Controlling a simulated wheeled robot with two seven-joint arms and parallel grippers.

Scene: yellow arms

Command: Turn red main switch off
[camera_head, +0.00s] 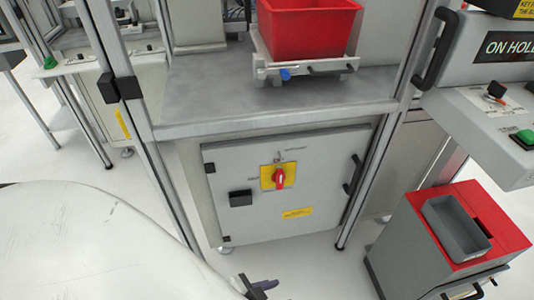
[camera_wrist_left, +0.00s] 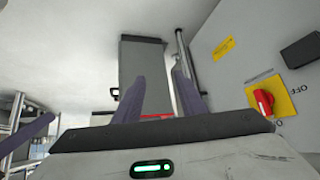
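The red main switch (camera_head: 279,177) is a rotary knob on a yellow plate (camera_head: 267,184) on the grey cabinet door (camera_head: 240,165). In the head view its handle stands roughly upright. The switch (camera_wrist_left: 263,102) is at the right of the left wrist view, with an "OFF" label beside the plate. My left gripper (camera_head: 262,286) is at the bottom edge of the head view, below the switch and apart from it. In the wrist view its purple fingers (camera_wrist_left: 158,95) are spread with nothing between them. A similar purple finger (camera_wrist_left: 25,135) at the left edge may be my right gripper's; its opening is hidden.
A black handle (camera_head: 353,174) is at the door's right side and a black latch (camera_head: 240,198) at its left. A red-topped cart (camera_head: 480,205) stands at right. A red bin (camera_head: 308,28) stands above the worktop (camera_head: 215,105). Floor before the cabinet is clear.

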